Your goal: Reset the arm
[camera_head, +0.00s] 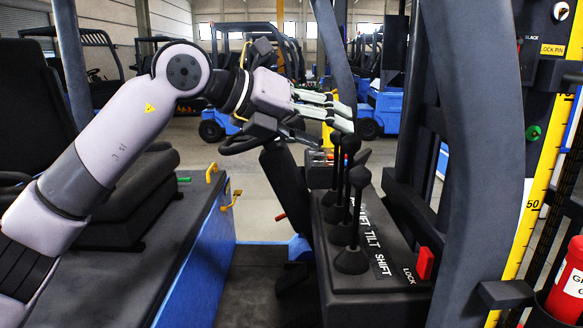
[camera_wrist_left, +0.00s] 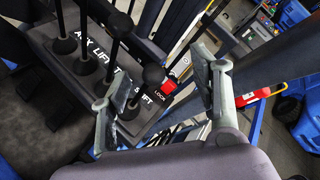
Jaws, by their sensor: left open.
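My left arm (camera_head: 120,140) comes in from the left. In the left wrist view the two fingers of the gripper (camera_wrist_left: 162,75) stand apart with nothing held. The lever by the SHIFT label (camera_head: 358,178) stands upright on the black console (camera_head: 385,298). Its round black knob also shows in the left wrist view (camera_wrist_left: 154,75), beyond the fingers. I cannot tell whether the fingers touch any knob. My right gripper is in neither view.
Several levers stand in a row on the console, with a red LOCK switch (camera_head: 425,264) beside them. A dark post (camera_head: 470,150) and a yellow scale (camera_head: 535,205) stand at right. A black seat (camera_head: 130,190) is at left. Forklifts stand behind.

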